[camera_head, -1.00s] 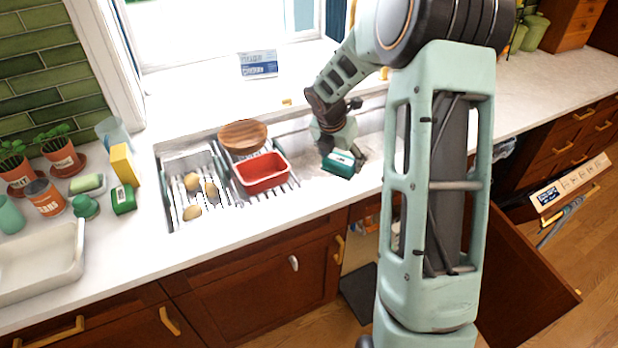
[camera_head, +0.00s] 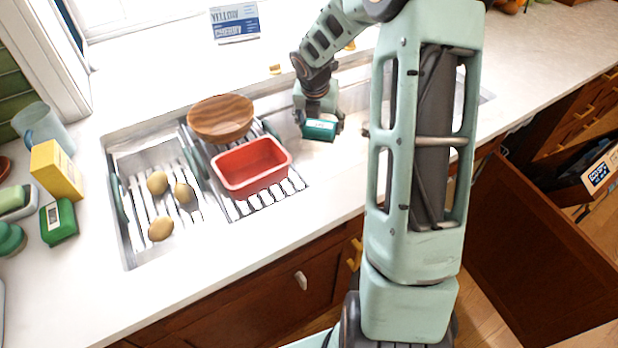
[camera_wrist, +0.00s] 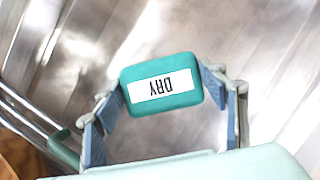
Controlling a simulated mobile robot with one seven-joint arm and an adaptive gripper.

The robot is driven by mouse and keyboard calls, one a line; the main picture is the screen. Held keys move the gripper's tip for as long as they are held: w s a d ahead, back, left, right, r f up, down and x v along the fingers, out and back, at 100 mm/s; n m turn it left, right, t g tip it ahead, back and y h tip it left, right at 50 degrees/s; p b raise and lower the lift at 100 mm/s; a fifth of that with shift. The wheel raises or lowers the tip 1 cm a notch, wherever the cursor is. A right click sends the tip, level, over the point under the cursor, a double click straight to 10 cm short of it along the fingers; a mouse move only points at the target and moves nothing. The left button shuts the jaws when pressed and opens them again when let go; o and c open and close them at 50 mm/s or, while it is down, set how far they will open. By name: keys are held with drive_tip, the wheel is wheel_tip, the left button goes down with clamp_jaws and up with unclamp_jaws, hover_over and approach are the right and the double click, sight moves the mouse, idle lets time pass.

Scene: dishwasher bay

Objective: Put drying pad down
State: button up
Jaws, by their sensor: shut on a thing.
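The drying pad (camera_head: 320,131) is a small teal block. Its white label reads DRY in the wrist view (camera_wrist: 162,86), upside down there. My gripper (camera_wrist: 165,90) is shut on it, with one finger on each side. In the head view my gripper (camera_head: 318,108) holds the pad to the right of the red tub (camera_head: 252,165), over the sink area. Brushed metal shows beneath the pad in the wrist view. I cannot tell how high it is held.
The left basin holds several potatoes (camera_head: 160,229) on a rack. A wooden bowl (camera_head: 221,118) stands behind the red tub. A green box (camera_head: 58,222) and yellow box (camera_head: 57,170) stand on the left counter. The front counter strip is clear. A cabinet door (camera_head: 540,250) hangs open at right.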

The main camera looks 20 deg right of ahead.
drive_tip(key=b, duration=0.7)
hover_over(318, 174)
drive_tip(key=s, duration=0.1)
wheel_tip(318, 174, down, 9)
drive_tip(key=f+b, duration=0.1)
drive_tip(key=f, duration=0.2)
drive_tip(key=f+b, duration=0.1)
drive_tip(key=f, duration=0.2)
drive_tip(key=f+b, duration=0.1)
drive_tip(key=f, duration=0.2)
drive_tip(key=shift+s+a+f+b, duration=0.2)
drive_tip(key=shift+a+f+b, duration=0.1)
drive_tip(key=shift+a+f, duration=0.05)
drive_tip(key=shift+f, duration=0.2)
drive_tip(key=o, duration=1.1)
drive_tip(key=p+v, duration=0.4)
drive_tip(key=v, duration=0.8)
drive_tip(key=shift+r, duration=0.25)
